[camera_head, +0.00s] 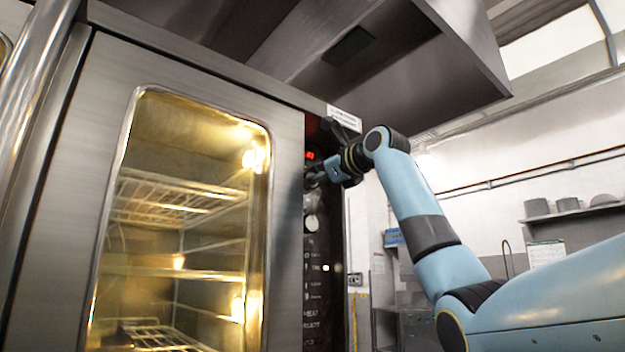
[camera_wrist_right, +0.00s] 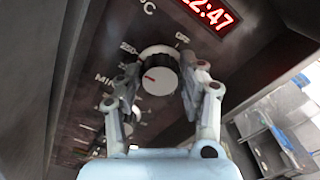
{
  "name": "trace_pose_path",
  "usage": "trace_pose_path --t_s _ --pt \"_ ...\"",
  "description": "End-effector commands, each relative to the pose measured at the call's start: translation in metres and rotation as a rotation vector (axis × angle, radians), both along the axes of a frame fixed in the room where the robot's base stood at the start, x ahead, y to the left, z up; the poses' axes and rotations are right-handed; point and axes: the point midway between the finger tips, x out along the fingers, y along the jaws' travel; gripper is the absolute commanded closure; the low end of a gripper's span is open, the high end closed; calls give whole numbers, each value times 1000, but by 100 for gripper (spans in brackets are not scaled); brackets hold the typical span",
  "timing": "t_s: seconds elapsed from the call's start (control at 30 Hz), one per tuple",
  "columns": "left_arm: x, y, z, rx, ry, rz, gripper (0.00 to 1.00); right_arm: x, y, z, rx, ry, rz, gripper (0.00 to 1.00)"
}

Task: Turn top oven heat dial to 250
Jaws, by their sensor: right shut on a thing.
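The top oven heat dial (camera_wrist_right: 158,72) is a white and grey round knob with a red mark pointing to the lower left. The label 250 is at its upper left and OFF at its upper right. My right gripper (camera_wrist_right: 160,66) is shut on this dial, one finger on each side. In the head view my right gripper (camera_head: 313,178) is at the oven's dark control panel (camera_head: 325,285), and it hides the top dial there. My left gripper is not in view.
A red clock display (camera_wrist_right: 208,12) is above the dial. A lower dial (camera_head: 311,223) sits below my gripper. The lit glass oven door (camera_head: 180,190) is left of the panel. A steel hood (camera_head: 410,70) hangs above, and a shelf with pots (camera_head: 580,214) is at the right.

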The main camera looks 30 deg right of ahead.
Motion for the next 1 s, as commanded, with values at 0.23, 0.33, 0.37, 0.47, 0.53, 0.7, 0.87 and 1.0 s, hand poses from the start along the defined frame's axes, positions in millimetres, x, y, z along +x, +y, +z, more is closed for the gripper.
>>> trace_pose_path --t_s 0.23,0.33,0.37,0.47,0.53,0.7,0.87,1.0 --pt "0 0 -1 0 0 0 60 1 0 -2 54 10 1 92" --pt "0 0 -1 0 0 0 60 1 0 -3 61 11 2 92" --pt "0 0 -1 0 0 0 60 1 0 -3 62 11 2 92" --pt "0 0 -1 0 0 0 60 1 0 -3 63 12 1 92" --pt "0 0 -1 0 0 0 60 1 0 -3 63 12 1 92" --pt "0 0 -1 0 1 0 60 1 0 -3 62 12 1 56" --pt "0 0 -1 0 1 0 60 1 0 -2 61 10 2 36" --pt "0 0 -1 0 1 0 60 0 0 -1 62 8 1 36"
